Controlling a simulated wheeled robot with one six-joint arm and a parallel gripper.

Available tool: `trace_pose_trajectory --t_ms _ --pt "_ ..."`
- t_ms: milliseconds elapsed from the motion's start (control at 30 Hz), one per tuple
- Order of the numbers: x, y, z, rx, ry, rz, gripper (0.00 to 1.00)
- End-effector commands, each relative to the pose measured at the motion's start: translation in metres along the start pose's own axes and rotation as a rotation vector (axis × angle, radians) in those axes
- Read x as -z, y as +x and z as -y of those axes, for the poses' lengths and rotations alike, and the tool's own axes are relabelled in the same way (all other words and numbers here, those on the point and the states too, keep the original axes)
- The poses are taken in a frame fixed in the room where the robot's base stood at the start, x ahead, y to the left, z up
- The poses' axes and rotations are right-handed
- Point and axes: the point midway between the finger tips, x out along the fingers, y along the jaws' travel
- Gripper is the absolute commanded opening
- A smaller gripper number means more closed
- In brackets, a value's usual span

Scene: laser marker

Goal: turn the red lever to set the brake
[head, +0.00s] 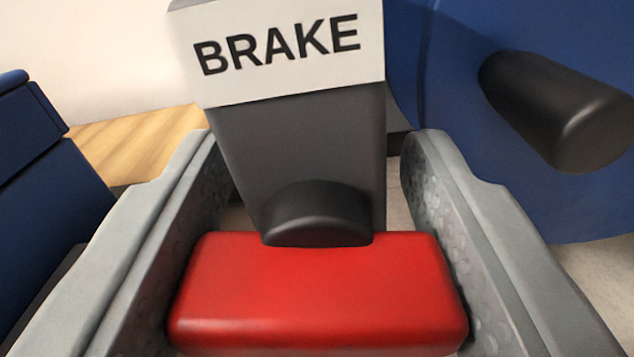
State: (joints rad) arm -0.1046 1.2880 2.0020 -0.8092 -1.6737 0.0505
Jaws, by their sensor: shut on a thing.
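The red lever (318,295) is a rounded red block in the lower middle of the head view. It lies crosswise, with its long side running left to right. A black round hub (317,215) joins it to a dark grey post (300,145). A white sign reading BRAKE (280,50) sits at the top of the post. My gripper (310,215) has one grey finger on each side of the lever, and it is shut on the lever's two ends. The fingertips reach past the lever on both sides of the post.
A blue machine body (560,205) with a black cylindrical knob (570,110) stands close on the right. Another blue body (45,190) is on the left. A wooden surface (135,145) and a pale wall (90,60) lie behind.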

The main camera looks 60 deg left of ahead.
Motion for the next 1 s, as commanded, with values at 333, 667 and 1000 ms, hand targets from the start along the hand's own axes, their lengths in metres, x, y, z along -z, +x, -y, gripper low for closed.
trace_pose_trajectory --t_ms 333,667,1000 --pt "-0.0002 -0.0002 -0.0003 0.0 0.109 0.0 0.24" --pt "-0.0001 -0.0003 -0.0003 0.0 0.107 0.0 0.69" --pt "-0.0002 -0.004 -0.0007 -0.001 0.107 0.001 0.69"
